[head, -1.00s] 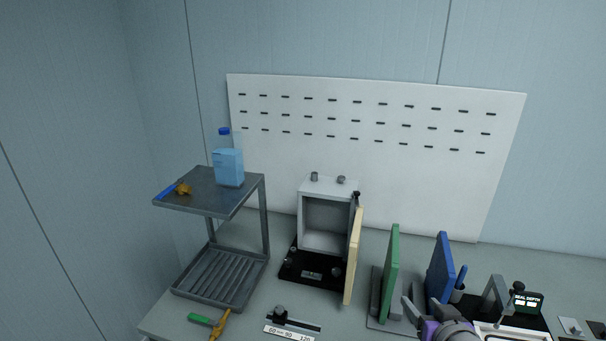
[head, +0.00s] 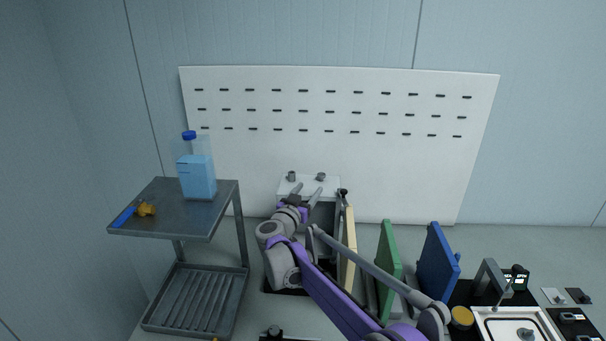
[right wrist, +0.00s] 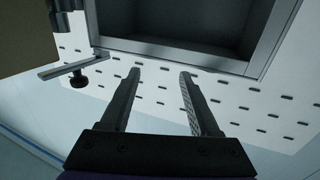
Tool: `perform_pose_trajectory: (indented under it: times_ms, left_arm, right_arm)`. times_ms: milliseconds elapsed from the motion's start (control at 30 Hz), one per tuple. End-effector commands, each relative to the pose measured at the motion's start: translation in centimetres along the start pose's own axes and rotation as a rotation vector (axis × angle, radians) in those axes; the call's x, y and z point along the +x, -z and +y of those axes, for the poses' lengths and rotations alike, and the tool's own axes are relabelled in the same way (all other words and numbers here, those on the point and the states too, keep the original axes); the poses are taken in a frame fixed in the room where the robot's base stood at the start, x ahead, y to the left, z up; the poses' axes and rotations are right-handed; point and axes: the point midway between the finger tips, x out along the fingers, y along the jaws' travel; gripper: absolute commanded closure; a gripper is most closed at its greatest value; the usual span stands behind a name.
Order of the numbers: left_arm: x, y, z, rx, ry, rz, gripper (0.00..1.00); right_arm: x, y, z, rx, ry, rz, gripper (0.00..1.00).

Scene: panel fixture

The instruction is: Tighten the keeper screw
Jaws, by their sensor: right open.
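A small grey box (head: 309,182) with two knobs on top stands at the back of the bench, its cream door (head: 349,250) swung open on the right. A black-headed screw (head: 343,192), which looks like the keeper screw, sits at the box's top right corner. It also shows at the left in the right wrist view, as a black knob (right wrist: 78,80) by a metal strip. My right gripper (head: 306,190) is in front of the box's upper part, left of the screw. Its fingers (right wrist: 160,90) are apart and empty, not touching the screw. My left gripper is out of view.
Green (head: 388,265) and blue (head: 436,262) upright panels stand right of the door. A two-level metal cart (head: 165,225) with a blue bottle (head: 197,172) is at left. A white slotted board (head: 400,160) is behind.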

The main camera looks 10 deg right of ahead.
Motion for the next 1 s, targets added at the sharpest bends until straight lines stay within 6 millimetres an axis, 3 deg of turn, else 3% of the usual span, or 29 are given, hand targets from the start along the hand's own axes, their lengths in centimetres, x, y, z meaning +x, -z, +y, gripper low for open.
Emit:
perform_pose_trajectory:
  times_ms: [167,400,600,1000]
  left_arm:
    - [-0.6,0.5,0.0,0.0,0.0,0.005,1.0]
    - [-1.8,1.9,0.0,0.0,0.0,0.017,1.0]
    - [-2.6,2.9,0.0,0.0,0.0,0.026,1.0]
    - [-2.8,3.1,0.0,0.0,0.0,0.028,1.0]
  right_arm:
    - [2.0,0.1,0.1,-0.001,-0.007,0.0,0.38]
    - [6.7,0.4,0.1,0.0,-0.006,0.002,0.38]
    - [9.6,0.4,0.1,0.0,-0.005,0.002,0.38]
    - [10.7,0.0,0.1,-0.001,-0.002,0.0,0.38]
